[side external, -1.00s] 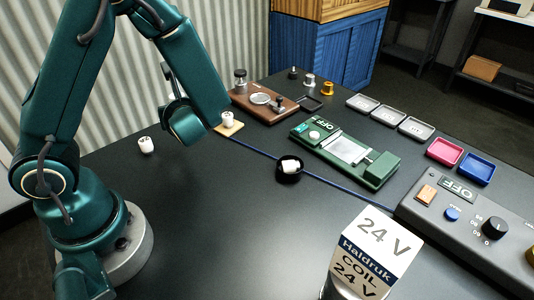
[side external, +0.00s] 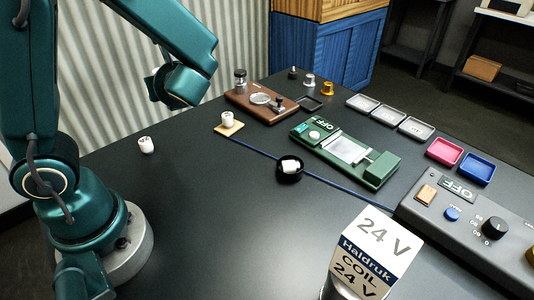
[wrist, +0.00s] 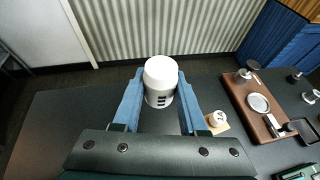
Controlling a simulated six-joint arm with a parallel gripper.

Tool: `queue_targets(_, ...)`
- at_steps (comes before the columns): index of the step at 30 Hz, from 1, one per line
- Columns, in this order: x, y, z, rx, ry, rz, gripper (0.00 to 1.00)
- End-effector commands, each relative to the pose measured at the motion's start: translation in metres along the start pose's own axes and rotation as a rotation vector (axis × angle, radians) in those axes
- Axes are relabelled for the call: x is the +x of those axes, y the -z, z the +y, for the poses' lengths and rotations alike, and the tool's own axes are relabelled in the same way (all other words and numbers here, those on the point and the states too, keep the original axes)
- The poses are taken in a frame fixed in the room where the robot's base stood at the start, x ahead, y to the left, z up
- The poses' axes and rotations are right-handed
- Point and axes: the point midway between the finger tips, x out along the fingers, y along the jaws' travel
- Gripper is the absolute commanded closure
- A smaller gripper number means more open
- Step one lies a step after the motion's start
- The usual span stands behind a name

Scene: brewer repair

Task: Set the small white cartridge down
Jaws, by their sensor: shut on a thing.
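My gripper (wrist: 160,76) is shut on a small white cartridge (wrist: 159,88), with one blue finger on each side. The cartridge has a rounded white top and dark marks on its side. In the side external view my gripper (side external: 158,90) is raised over the far left of the table, and the held cartridge is hidden by my arm. Another white cartridge (side external: 146,145) stands on the bare table. One white cartridge (side external: 228,117) stands on a small tan pad (side external: 238,129).
A brown wooden fixture (side external: 243,98) and a green device marked OFF (side external: 375,176) stand right of the pad. Grey trays (side external: 389,116), a pink tray (side external: 444,151), a blue tray (side external: 477,168), a grey control box (side external: 470,236) and a 24 V box (side external: 375,240) lie farther right.

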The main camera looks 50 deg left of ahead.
Motion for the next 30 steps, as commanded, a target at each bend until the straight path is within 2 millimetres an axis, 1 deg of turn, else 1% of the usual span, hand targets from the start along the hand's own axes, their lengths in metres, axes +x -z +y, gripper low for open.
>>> queue_targets(8, 0.000, 0.020, 0.034, -0.108, -0.268, 0.011, 1.00)
queue_targets(11, -0.004, 0.031, 0.050, -0.167, -0.413, 0.016, 1.00)
queue_targets(14, -0.014, 0.047, 0.069, -0.250, -0.612, 0.024, 1.00)
queue_targets(17, -0.032, 0.066, 0.086, -0.356, -0.866, 0.034, 1.00)
queue_targets(18, -0.041, 0.073, 0.091, -0.400, -0.970, 0.038, 1.00)
queue_targets(20, -0.056, 0.083, 0.097, -0.465, -1.123, 0.044, 1.00)
queue_targets(22, -0.076, 0.092, 0.099, -0.538, -1.300, 0.051, 1.00)
queue_targets(26, -0.112, 0.105, 0.091, -0.670, -1.614, 0.065, 1.00)
queue_targets(30, -0.149, 0.109, 0.069, -0.804, -1.934, 0.079, 1.00)
